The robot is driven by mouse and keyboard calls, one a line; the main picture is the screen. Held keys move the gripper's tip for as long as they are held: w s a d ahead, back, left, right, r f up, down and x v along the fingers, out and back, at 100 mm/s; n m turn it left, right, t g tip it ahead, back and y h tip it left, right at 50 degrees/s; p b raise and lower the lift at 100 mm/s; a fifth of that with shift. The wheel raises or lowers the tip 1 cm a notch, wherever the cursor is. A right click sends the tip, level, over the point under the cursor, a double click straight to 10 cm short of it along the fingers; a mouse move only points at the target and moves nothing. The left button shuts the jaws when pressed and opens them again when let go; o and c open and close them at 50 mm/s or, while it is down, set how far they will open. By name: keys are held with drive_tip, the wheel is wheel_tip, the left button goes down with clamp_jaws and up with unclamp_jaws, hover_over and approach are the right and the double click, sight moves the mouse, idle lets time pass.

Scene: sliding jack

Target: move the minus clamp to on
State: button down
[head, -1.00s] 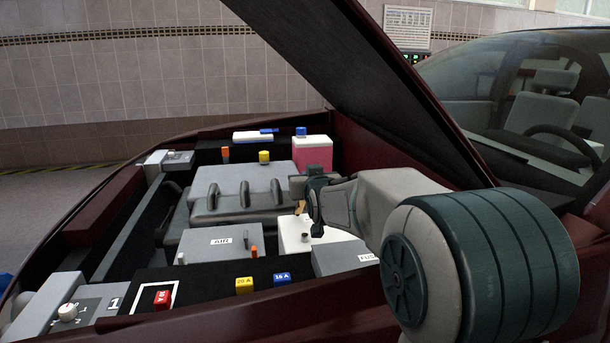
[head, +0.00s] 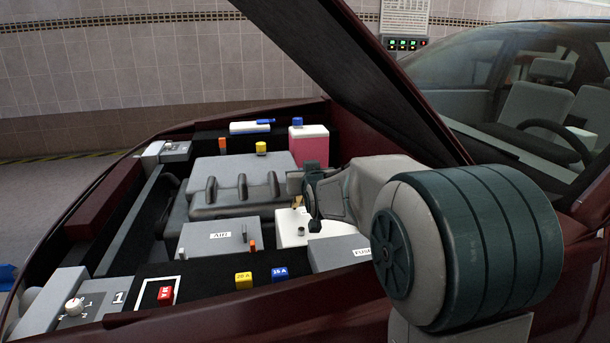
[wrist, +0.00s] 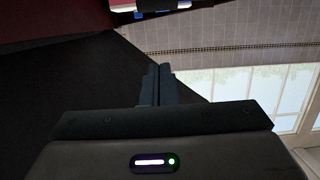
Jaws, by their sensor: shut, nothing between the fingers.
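The white battery box (head: 290,238) stands in the engine bay, partly hidden behind my arm. A small dark knob-like post (head: 302,230) is on its top, and a small brass-coloured piece (head: 297,202) shows at its back edge. I cannot tell which of these belongs to the minus clamp, or its setting. My gripper (head: 310,195) is above the right side of the battery, close to the brass piece; contact cannot be told. In the wrist view its dark fingers (wrist: 157,86) are together with nothing between them. That view shows no clamp.
The raised hood (head: 365,75) slopes over my arm. A grey AIR box (head: 212,242) is left of the battery, and a grey FUSE box (head: 335,255) is in front of it. A pink-filled tank (head: 309,148) stands behind. Yellow (head: 243,281) and blue (head: 280,274) fuses are at the front.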

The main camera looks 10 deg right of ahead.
drive_tip(key=x, duration=0.7)
drive_tip(key=shift+w+f, duration=0.1)
drive_tip(key=shift+w, duration=0.2)
drive_tip(key=shift+s+f+b, duration=0.5)
drive_tip(key=shift+s+f, duration=0.25)
drive_tip(key=shift+f, duration=0.3)
drive_tip(key=shift+s+f, duration=0.4)
drive_tip(key=shift+f, duration=0.15)
drive_tip(key=s+f+b, duration=0.1)
drive_tip(key=b, duration=0.1)
drive_tip(key=shift+s+f+b, duration=0.25)
drive_tip(key=shift+s+b, duration=0.1)
drive_tip(key=shift+b, duration=0.05)
